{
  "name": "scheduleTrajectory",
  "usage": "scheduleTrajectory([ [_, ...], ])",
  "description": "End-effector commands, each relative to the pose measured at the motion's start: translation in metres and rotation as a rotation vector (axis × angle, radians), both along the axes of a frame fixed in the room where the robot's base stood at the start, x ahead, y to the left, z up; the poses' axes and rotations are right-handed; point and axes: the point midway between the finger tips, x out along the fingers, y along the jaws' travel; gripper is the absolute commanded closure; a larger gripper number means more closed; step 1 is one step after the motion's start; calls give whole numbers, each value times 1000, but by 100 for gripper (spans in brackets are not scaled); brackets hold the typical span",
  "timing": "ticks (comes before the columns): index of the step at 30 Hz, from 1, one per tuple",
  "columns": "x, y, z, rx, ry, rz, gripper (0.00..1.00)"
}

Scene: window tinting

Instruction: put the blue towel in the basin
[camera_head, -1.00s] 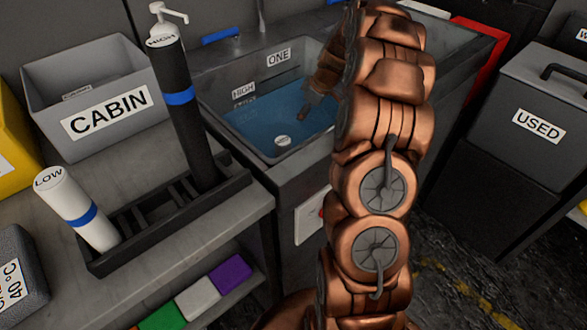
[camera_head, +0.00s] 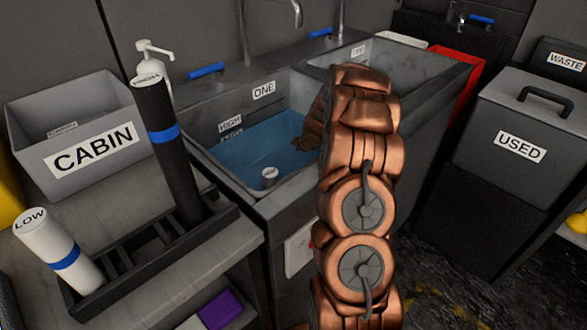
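The basin labelled ONE (camera_head: 215,168) is a grey sink holding blue water, in the middle of the head view. My copper arm rises in front of the sinks and bends down over basin ONE. Its far end, around my gripper (camera_head: 301,143), is low over the water at the right side; the fingers cannot be made out, nor whether they hold anything. I see no blue towel; my arm hides part of basin ONE.
A grey CABIN bin (camera_head: 70,185) and a black rack (camera_head: 150,262) with white LOW (camera_head: 45,232) and black HIGH (camera_head: 175,165) cylinders stand left. A purple item (camera_head: 222,309) lies on the lower shelf. A USED bin (camera_head: 470,140) stands right. A red container (camera_head: 468,88) is behind.

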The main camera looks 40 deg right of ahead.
Motion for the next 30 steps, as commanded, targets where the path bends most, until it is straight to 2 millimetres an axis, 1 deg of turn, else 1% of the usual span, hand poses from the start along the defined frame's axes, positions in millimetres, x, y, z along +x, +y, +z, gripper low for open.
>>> scheduleTrajectory([
  [5,1,-1,1,-1,-2,-1,72],
  [10,1,-1,-3,-1,-3,-1,72],
  [11,1,-1,-3,-1,-2,-2,25],
  [18,1,-1,-2,-1,-2,-2,1],
  [30,0,-1,1,-1,-2,-2,1],
])
